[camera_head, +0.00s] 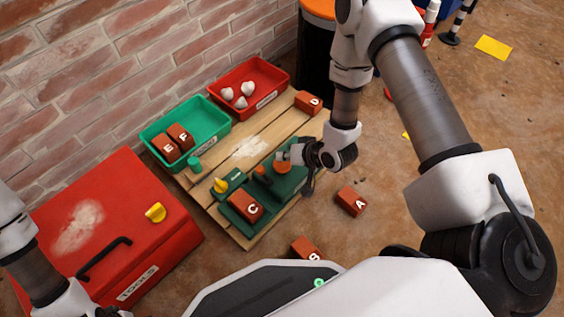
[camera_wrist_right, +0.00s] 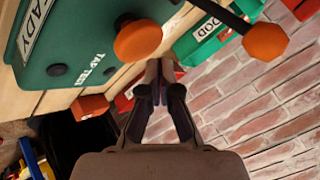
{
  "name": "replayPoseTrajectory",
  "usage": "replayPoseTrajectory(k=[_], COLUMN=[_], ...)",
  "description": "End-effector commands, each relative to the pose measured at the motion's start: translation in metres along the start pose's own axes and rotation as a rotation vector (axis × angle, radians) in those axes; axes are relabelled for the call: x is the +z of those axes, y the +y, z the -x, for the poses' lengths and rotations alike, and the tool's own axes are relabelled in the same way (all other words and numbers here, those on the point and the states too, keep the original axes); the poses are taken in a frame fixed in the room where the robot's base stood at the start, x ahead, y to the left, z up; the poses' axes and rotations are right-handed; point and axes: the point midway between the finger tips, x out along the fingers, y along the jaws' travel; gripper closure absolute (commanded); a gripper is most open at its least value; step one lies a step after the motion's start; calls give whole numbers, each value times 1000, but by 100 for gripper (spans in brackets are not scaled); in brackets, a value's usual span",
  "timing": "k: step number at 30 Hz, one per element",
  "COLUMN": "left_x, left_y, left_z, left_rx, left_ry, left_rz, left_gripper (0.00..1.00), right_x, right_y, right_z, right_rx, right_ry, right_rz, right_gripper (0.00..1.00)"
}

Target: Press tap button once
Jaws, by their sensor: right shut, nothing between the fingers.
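The tap button is a round orange knob (camera_wrist_right: 138,41) on a green panel (camera_wrist_right: 75,50) with "TAP TEST" lettering beside it. In the head view the orange button (camera_head: 283,167) is on the green test unit (camera_head: 287,187), partly behind my right gripper. My right gripper (camera_head: 287,157) is shut and empty, its tips close beside the button. In the right wrist view the closed fingertips (camera_wrist_right: 158,72) are just below and right of the knob; I cannot tell whether they touch it. Only part of my left arm shows at the lower left; its gripper is out of view.
A lever with an orange end (camera_wrist_right: 265,42) stands near the button. The wooden pallet (camera_head: 222,209) also bears brick C (camera_head: 246,206) and brick D (camera_head: 308,102). Green (camera_head: 150,130) and red (camera_head: 285,78) bins stand behind. A red toolbox (camera_head: 150,195) is left; brick A (camera_head: 351,201) lies right.

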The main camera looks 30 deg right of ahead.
Motion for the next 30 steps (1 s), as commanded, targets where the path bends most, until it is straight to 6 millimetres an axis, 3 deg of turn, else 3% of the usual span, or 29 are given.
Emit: replayPoseTrajectory(k=[30], left_x=[0], left_y=[0], left_z=[-6], left_rx=[0], left_ry=[0], left_rz=[0], left_gripper=[31], right_x=[7], right_y=[7], right_z=[-10], right_rx=[0], right_ry=[0], right_rz=[0], right_gripper=[100])
